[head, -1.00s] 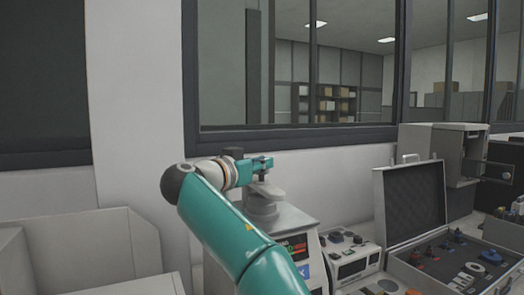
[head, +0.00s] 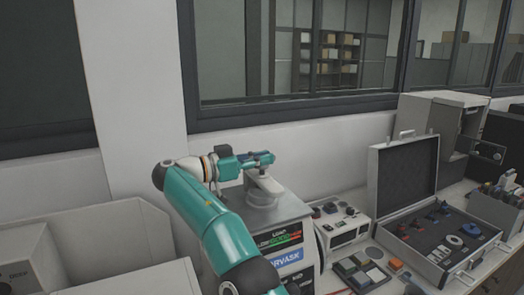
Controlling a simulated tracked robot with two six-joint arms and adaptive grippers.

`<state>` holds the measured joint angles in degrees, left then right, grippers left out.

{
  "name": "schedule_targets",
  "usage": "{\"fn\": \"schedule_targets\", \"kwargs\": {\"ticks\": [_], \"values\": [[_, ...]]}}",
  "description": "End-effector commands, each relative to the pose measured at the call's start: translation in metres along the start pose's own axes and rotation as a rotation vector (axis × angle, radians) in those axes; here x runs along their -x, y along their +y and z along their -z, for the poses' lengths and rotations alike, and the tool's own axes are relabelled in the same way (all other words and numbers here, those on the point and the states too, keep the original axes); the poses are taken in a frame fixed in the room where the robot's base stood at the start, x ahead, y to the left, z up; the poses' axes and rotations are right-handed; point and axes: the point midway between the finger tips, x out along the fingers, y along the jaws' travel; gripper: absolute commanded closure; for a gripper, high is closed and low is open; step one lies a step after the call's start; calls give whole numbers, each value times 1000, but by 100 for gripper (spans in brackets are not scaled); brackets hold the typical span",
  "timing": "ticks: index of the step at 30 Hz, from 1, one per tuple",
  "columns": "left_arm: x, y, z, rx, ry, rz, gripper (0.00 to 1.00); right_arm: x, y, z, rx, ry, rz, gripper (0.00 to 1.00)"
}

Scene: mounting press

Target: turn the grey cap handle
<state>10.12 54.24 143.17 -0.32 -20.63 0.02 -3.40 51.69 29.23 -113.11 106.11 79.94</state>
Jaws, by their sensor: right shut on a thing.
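The grey cap handle (head: 265,184) is a pale bar on top of a round grey cap (head: 263,197), which sits on the top of the mounting press (head: 285,235). The press has a dark display and a blue label on its front. My right gripper (head: 268,160) is at the handle's far end, shut on it; the fingertips are small and partly hidden in the view. My teal right arm covers the press's left side. My left gripper is not in view.
A control box (head: 342,229) with knobs stands right of the press. A tray of small blocks (head: 361,273) lies in front of it. Further right are an open foam-lined case (head: 407,186) and a grey cabinet (head: 435,135). Pale bins (head: 105,235) stand at left.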

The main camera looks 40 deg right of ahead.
Motion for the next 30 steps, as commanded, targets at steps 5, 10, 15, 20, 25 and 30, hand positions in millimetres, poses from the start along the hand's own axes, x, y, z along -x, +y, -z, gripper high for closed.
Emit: {"fn": "schedule_targets", "kwargs": {"ticks": [5,10,15,20,25,30], "values": [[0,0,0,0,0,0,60,0,0,0,-1,2,-5,100],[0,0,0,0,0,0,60,0,0,0,-1,2,-5,100],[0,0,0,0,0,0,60,0,0,0,0,1,-4,63],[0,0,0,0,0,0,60,0,0,0,0,1,-3,62],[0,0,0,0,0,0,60,1,0,0,0,1,-2,62],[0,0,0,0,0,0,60,2,0,0,3,-2,3,62]]}}
